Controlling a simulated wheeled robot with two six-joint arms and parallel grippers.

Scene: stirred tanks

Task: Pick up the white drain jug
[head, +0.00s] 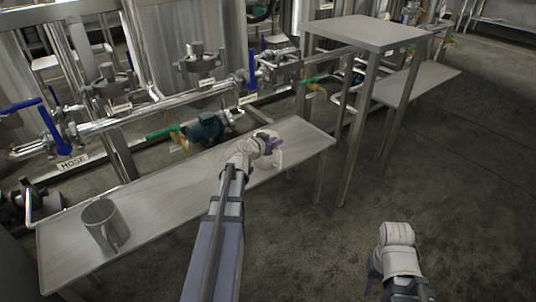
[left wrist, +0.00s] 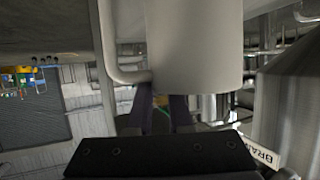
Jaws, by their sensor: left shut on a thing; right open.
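The white drain jug (head: 277,156) is at the right part of the long metal bench, mostly hidden behind my left gripper (head: 270,146). In the left wrist view the jug (left wrist: 200,45) fills the upper middle, with its handle (left wrist: 106,45) on the left side. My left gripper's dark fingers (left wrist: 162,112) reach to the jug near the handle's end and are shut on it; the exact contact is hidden. I cannot tell whether the jug touches the bench. My right gripper (head: 373,287) is open and empty, low over the floor at the lower right, only partly visible.
A grey metal jug (head: 101,226) stands on the left end of the bench (head: 170,190). A tall metal stand (head: 370,32) is just right of the bench. Pipes, blue-handled valves and a green pump (head: 205,129) run behind. The floor (head: 460,180) at right is clear.

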